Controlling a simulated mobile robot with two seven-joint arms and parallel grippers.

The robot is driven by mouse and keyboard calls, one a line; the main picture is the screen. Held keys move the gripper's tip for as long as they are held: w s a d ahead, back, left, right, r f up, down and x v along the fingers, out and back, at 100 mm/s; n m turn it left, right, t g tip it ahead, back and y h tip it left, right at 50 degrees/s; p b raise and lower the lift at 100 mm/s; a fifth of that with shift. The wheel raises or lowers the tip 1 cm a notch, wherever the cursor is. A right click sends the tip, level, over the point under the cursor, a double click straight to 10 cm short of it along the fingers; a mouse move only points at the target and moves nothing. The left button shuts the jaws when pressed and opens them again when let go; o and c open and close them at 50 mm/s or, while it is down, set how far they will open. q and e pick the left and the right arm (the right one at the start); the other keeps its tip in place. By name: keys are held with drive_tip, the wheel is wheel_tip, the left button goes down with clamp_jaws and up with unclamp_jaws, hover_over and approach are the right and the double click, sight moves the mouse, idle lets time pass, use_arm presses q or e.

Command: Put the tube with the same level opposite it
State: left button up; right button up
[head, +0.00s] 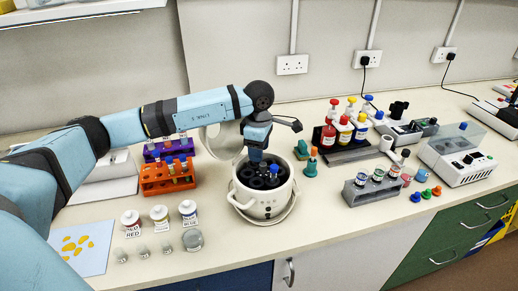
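A white round centrifuge (265,208) stands at the middle of the bench with its black rotor (256,182) exposed. A tube with a blue cap (274,170) sits in the rotor on its right side. My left gripper (256,158) points down over the back left of the rotor; its fingertips are too small and dark to tell whether they are open or hold anything. An orange rack (155,188) with several tubes stands left of the centrifuge, and a purple rack (150,157) with tubes is behind it. Liquid levels are too small to read. My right gripper is out of view.
The open clear lid (222,143) rises behind the centrifuge. An orange-topped item (312,160) in a teal stand is to its right, with a grey rack (375,189) beyond. Labelled bottles (160,218) stand front left. Bare bench lies front right of the centrifuge.

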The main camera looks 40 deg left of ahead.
use_arm(q)
drive_tip(key=shift+s+d, duration=0.1)
drive_tip(key=shift+s, duration=0.05)
wheel_tip(320, 180, up, 14)
drive_tip(key=b, duration=0.1)
idle(0.6)
drive_tip(key=shift+f, duration=0.15)
